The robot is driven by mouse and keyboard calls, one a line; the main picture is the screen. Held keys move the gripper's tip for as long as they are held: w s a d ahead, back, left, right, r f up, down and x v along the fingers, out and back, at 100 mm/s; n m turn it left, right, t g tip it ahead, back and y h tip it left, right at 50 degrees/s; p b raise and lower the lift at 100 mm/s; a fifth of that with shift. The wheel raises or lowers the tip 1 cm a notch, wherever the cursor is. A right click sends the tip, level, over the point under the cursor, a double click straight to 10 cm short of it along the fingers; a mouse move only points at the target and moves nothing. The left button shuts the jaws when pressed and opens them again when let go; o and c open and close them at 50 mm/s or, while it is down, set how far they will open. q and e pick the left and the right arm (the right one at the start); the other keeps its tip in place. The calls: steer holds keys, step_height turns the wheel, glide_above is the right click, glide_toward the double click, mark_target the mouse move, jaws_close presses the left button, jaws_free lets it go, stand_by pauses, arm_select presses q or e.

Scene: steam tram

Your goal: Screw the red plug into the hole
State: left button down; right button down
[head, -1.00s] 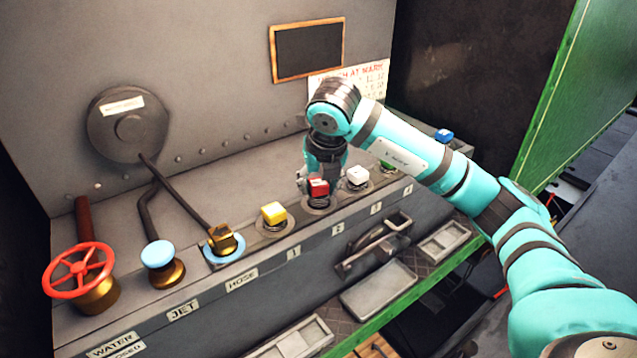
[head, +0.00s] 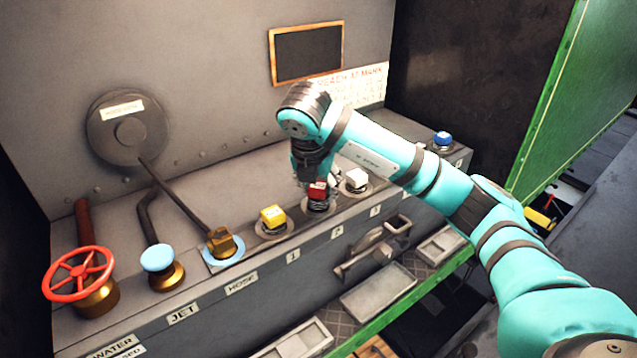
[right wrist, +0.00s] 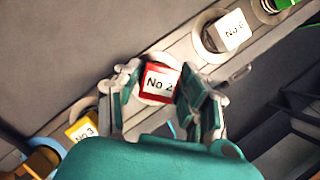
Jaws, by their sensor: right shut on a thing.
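The red plug (head: 318,189) is a square-headed block over a round socket in the sloping ledge, between the yellow plug (head: 272,216) and the white plug (head: 356,178). My right gripper (head: 318,181) comes down on it from above and is shut on it. In the right wrist view the red plug (right wrist: 161,82), with a white "No 2" label, sits between the two fingers of the gripper (right wrist: 163,92). The hole under the plug is mostly hidden, so I cannot tell how deep it sits. My left gripper is out of view.
A blue plug (head: 442,140) stands at the ledge's far right. A green plug (right wrist: 284,3) shows at the right wrist view's top edge. A brass hose fitting (head: 221,244), blue knob (head: 157,257) and red handwheel (head: 78,272) stand at left. Trays (head: 379,291) lie below.

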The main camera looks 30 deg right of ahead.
steer(key=shift+r+m+p, duration=0.2)
steer(key=shift+m+p, duration=0.6)
steer(key=shift+f, duration=0.1)
steer(key=shift+m+g+h+p, duration=0.3)
steer(key=shift+p, duration=0.05)
steer(key=shift+m+p, duration=0.6)
steer(key=shift+p, duration=0.3)
steer(key=shift+m+g+h+p, duration=0.3)
steer(key=shift+m+p, duration=0.25)
steer(key=shift+m, duration=0.05)
jaws_free()
steer(key=shift+f, duration=0.1)
